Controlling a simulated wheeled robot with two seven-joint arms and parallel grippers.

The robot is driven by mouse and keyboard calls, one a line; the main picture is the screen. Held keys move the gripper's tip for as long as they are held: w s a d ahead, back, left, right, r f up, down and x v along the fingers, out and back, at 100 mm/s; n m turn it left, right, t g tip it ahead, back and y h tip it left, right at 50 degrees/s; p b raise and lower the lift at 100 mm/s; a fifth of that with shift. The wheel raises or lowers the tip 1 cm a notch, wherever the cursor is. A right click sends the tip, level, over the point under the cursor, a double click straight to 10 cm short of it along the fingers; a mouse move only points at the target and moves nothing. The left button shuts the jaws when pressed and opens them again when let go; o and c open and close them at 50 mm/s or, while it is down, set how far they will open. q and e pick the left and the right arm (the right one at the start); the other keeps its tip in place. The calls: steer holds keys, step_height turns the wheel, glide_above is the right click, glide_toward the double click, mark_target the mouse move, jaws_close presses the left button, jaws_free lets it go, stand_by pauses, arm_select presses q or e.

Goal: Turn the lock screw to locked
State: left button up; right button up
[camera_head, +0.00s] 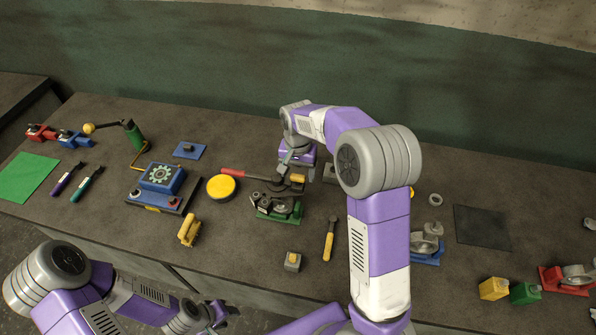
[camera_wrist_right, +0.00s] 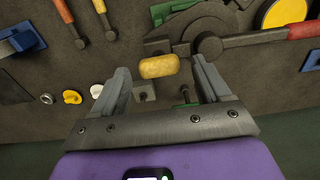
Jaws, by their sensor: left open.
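A green-based fixture (camera_head: 280,207) with dark grey clamp parts and a long red-handled lever (camera_head: 245,175) stands at mid-bench. A small yellow block-like piece (camera_head: 298,178) shows at its upper right; I cannot tell whether it is the lock screw. My right gripper (camera_head: 290,164) is above and behind the fixture, partly hidden by its own arm. In the right wrist view, its fingers (camera_wrist_right: 160,72) are apart, with the yellow piece (camera_wrist_right: 158,66) showing between the tips and visible gaps on both sides. My left gripper (camera_head: 215,315) is low in front of the bench, open and empty.
A yellow disc (camera_head: 222,187) and a blue gear box (camera_head: 162,178) stand left of the fixture. Yellow and green blocks (camera_head: 524,293) are at far right. Bare bench shows along the back.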

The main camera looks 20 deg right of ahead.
mark_target(298, 176)
steer(key=shift+f, duration=0.1)
steer(key=shift+r, duration=3.8)
